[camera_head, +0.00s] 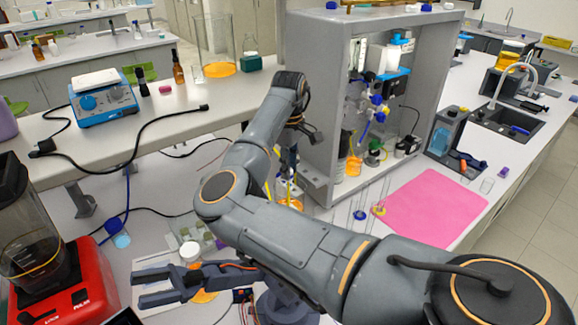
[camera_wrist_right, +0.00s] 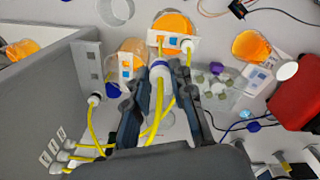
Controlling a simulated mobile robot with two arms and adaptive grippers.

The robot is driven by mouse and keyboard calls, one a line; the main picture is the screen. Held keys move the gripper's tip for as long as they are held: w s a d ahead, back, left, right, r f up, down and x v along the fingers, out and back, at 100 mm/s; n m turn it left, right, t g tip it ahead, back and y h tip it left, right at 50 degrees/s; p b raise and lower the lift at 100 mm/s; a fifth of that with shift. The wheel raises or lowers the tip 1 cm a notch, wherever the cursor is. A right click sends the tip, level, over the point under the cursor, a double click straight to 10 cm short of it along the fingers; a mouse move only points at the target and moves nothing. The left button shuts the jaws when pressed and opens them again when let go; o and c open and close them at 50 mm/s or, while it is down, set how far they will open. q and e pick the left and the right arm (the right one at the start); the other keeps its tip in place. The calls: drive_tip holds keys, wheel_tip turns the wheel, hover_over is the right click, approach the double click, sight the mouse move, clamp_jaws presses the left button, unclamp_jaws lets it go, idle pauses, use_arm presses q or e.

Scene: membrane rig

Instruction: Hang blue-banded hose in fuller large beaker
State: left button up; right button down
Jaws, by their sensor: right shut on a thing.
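My right gripper (camera_wrist_right: 161,82) is shut on a white hose end with a bluish band (camera_wrist_right: 160,68), seen in the right wrist view. Its yellow hose (camera_wrist_right: 157,112) runs down between the fingers toward the rig. In the head view my right gripper (camera_head: 287,165) is partly hidden behind its forearm. Beakers with orange liquid show in the wrist view: one at the top (camera_wrist_right: 174,24), one beside the rig wall (camera_wrist_right: 130,50), one farther right (camera_wrist_right: 250,46). I cannot tell which is the fuller large one. My left gripper (camera_head: 150,287) is open and empty at lower left.
The grey rig frame (camera_head: 308,120) stands close to the right gripper. Other yellow hoses (camera_wrist_right: 90,128) with white ends hang nearby. A pink mat (camera_head: 435,203) lies at right.

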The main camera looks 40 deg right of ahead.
idle(0.3)
drive_tip(key=m, duration=0.1)
drive_tip(key=f+m, duration=0.1)
drive_tip(key=m, duration=0.2)
drive_tip(key=shift+f, duration=0.3)
drive_tip(key=m, duration=0.1)
drive_tip(key=f+m, duration=0.1)
drive_tip(key=m, duration=0.3)
drive_tip(key=shift+a+f, duration=0.1)
drive_tip(key=shift+f, duration=1.25)
drive_tip(key=shift+f+b, duration=0.3)
drive_tip(key=shift+f, duration=0.05)
drive_tip(key=shift+f+b, duration=3.05)
drive_tip(key=shift+b, duration=0.4)
drive_tip(key=shift+f, duration=0.2)
drive_tip(key=c, duration=1.1)
unclamp_jaws()
